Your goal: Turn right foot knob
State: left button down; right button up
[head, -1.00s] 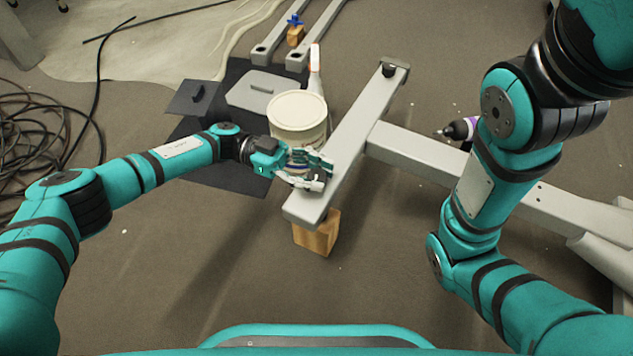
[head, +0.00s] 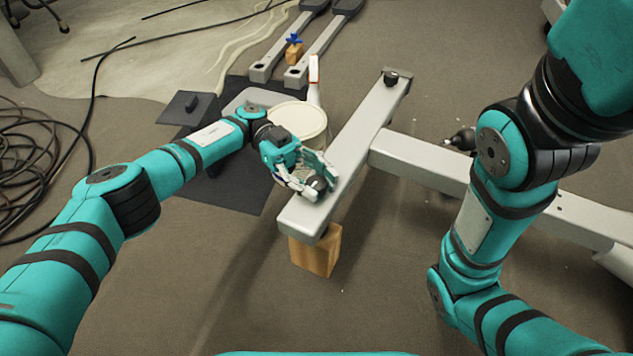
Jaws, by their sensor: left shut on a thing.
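A grey T-shaped metal frame (head: 350,150) lies with its foot bar running from the near middle to the far right. A dark round knob (head: 318,184) sits on the near part of the foot bar. My left gripper (head: 313,182) is at this knob, its fingers shut around it and partly hiding it. Another dark knob (head: 391,78) sits at the far end of the bar, with nothing touching it. My right arm comes in from the right, but its gripper is out of view.
A wooden block (head: 316,250) stands under the near end of the bar. Cables (head: 40,170) lie at the left.

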aim_at(316, 181)
pick_arm(q)
jog(key=c, duration=0.8)
grip_release()
jog(key=shift+c, duration=0.2)
notch_tip(316, 181, up, 10)
